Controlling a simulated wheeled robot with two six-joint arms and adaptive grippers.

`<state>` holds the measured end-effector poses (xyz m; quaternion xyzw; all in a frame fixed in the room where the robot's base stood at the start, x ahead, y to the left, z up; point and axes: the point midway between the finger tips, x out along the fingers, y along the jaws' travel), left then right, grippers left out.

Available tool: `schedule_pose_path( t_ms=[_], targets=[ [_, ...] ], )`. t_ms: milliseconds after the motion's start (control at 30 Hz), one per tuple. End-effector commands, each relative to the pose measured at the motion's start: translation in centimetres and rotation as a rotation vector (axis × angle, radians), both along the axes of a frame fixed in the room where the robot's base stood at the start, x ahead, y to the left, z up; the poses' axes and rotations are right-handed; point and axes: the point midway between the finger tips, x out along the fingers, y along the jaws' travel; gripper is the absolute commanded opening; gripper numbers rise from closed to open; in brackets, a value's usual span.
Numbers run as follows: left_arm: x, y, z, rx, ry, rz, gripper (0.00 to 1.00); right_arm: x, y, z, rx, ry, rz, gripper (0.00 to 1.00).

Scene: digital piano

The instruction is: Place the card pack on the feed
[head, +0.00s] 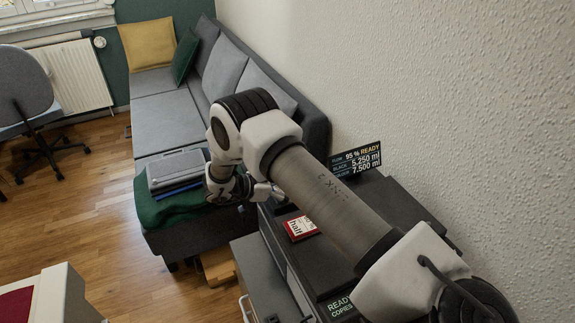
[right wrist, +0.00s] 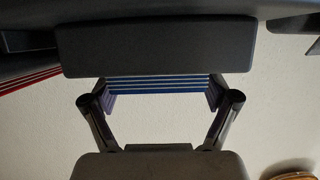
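My right gripper (head: 264,194) reaches in from the right, over the dark machine (head: 405,208), pointing towards the sofa. In the right wrist view its fingers (right wrist: 160,96) flank and close on a blue-and-white striped edge (right wrist: 160,84), which I take as the card pack. Pale wall shows around it, so it looks held in the air. A dark block covers part of it there, and my arm hides it in the head view. A red-and-white pack (head: 301,228) lies on the machine's dark top; red stripes (right wrist: 30,80) show in the wrist view. I cannot make out the feed clearly. My left gripper is out of view.
A display reading 95 % READY (head: 357,160) stands at the back of the machine; another READY sign (head: 341,306) is at the front. A grey sofa (head: 158,110) stands behind, with a grey case (head: 175,168) on its near end. The wall (head: 430,80) bounds the right.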

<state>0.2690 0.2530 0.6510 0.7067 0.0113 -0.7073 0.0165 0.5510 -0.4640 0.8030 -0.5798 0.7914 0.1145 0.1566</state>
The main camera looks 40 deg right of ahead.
Motion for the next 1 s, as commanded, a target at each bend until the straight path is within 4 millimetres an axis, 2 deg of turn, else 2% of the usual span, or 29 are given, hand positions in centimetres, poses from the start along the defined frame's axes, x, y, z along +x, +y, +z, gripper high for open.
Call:
schedule_pose_path(
  t_ms=[333,467,733,867,1000],
  targets=[
    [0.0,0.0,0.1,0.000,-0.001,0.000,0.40,0.2,0.5,0.5,0.000,-0.001,0.002,0.87],
    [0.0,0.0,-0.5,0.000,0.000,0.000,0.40,1.0,2.8,1.4,-0.002,-0.003,0.003,0.87],
    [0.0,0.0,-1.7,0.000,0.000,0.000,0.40,2.8,8.8,3.9,-0.001,-0.002,0.003,0.87],
    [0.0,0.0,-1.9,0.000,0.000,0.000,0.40,3.3,10.3,4.7,-0.001,-0.002,0.001,0.87],
    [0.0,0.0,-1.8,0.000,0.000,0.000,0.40,3.3,10.7,4.9,0.001,0.000,0.000,0.87]
  ],
)
